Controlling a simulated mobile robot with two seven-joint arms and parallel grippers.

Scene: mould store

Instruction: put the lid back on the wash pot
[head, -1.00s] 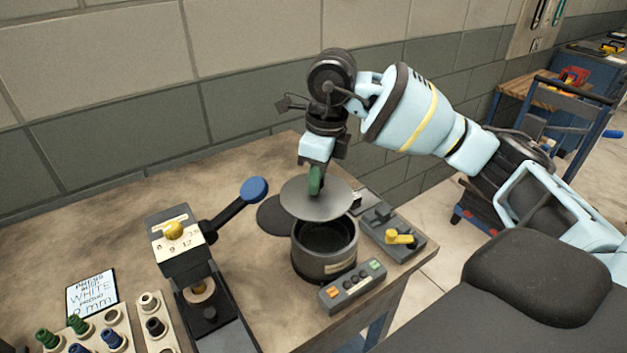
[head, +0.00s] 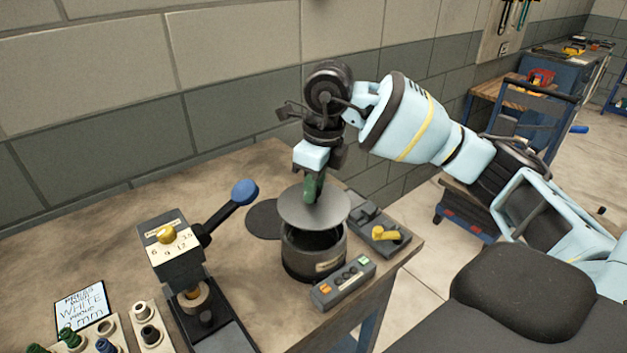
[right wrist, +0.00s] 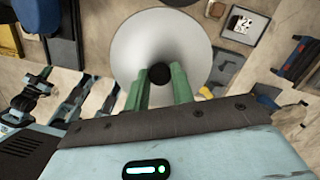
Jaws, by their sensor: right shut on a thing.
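The wash pot (head: 312,262) is a dark round pot standing open near the table's right front edge. Its lid (head: 312,213) is a grey disc, held above the pot and a little toward its back, covering part of the opening. My right gripper (head: 312,192) is shut on the lid's knob. In the right wrist view the lid (right wrist: 160,40) shows as a pale disc, with its dark knob (right wrist: 160,74) between the green fingers of my gripper (right wrist: 160,88). The pot is hidden behind the lid there. My left gripper is not in view.
A control box with buttons (head: 343,285) stands in front of the pot. A grey block with a yellow handle (head: 384,235) is at its right. A dark round mat (head: 262,219) lies behind left. A press with a blue-knobbed lever (head: 245,191) stands left.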

